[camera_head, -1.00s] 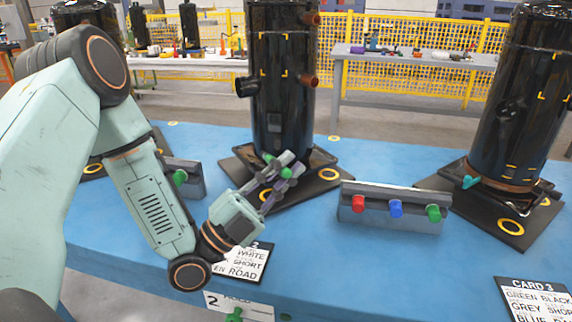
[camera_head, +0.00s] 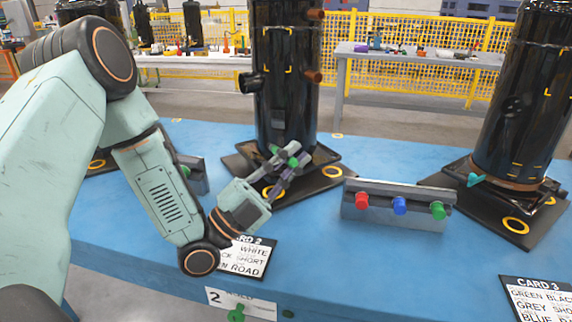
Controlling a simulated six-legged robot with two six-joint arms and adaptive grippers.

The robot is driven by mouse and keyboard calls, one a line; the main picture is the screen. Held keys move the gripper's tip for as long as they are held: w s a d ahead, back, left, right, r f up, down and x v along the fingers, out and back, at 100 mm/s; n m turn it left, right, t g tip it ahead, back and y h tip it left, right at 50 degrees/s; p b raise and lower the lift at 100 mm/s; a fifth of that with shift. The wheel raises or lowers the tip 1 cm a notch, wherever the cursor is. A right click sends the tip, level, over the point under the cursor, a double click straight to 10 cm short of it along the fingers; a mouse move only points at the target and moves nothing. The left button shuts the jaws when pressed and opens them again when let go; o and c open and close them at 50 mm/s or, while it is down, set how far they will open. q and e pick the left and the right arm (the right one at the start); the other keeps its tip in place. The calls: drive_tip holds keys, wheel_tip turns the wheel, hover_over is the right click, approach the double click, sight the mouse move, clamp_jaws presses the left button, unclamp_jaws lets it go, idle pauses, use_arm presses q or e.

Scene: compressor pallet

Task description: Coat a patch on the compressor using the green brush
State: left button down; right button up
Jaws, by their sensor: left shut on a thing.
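The black cylindrical compressor (camera_head: 287,105) stands upright on a dark base plate in the middle of the blue table. Yellow corner marks (camera_head: 267,66) frame a patch on its upper front. My left gripper (camera_head: 285,163) is shut on the green brush (camera_head: 293,160), in front of the compressor's foot and well below the marked patch. Green shows at and between the fingers; the rest of the brush is largely hidden. I cannot tell whether it touches the compressor. My right gripper is out of view.
A grey rack (camera_head: 380,222) with red, blue and green handles stands to the right. Another black compressor (camera_head: 525,110) stands far right. A printed card (camera_head: 247,258) lies below my left gripper, and Card 3 (camera_head: 540,298) is at the lower right. Blue table (camera_head: 350,270) is clear in front.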

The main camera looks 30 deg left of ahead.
use_arm(q)
drive_tip(key=shift+w+a+b, duration=0.2)
drive_tip(key=shift+w+b, duration=0.1)
drive_tip(key=shift+w, duration=0.55)
drive_tip(key=shift+w+a+b, duration=0.25)
drive_tip(key=shift+w, duration=0.6)
drive_tip(key=shift+w+a+b, duration=0.2)
drive_tip(key=shift+w+b, duration=0.1)
drive_tip(key=shift+w, duration=0.55)
drive_tip(key=shift+w+a+b, duration=0.2)
drive_tip(key=shift+w+b, duration=0.2)
drive_tip(key=shift+w, duration=0.45)
drive_tip(key=shift+r, duration=0.1)
drive_tip(key=shift+r+p, duration=1.75)
drive_tip(key=shift+r, duration=0.25)
wheel_tip(320, 180, down, 4)
drive_tip(key=b, duration=0.3)
drive_tip(key=shift+f+b, duration=0.1)
drive_tip(key=shift+b, duration=0.25)
